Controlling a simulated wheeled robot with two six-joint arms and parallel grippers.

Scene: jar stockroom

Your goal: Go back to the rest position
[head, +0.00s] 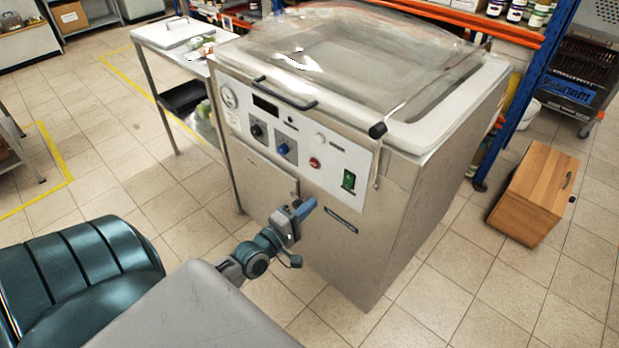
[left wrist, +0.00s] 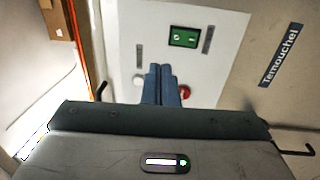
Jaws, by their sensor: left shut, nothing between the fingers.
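My left gripper (head: 304,209) is in front of the steel vacuum machine (head: 380,240), below its control panel. Its blue fingers are closed together with nothing between them. In the left wrist view the shut fingers (left wrist: 161,82) point toward the white panel, near a red button (left wrist: 185,91) and a green switch (left wrist: 184,38). Whether the fingertips touch the machine I cannot tell. The clear lid (head: 350,45) of the machine looks closed. My right gripper is not in view.
A steel side table (head: 150,38) stands left of the machine. A wooden cabinet (head: 535,190) stands on the floor to the right, near a blue rack post (head: 530,80). Tiled floor (head: 110,130) is open at left.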

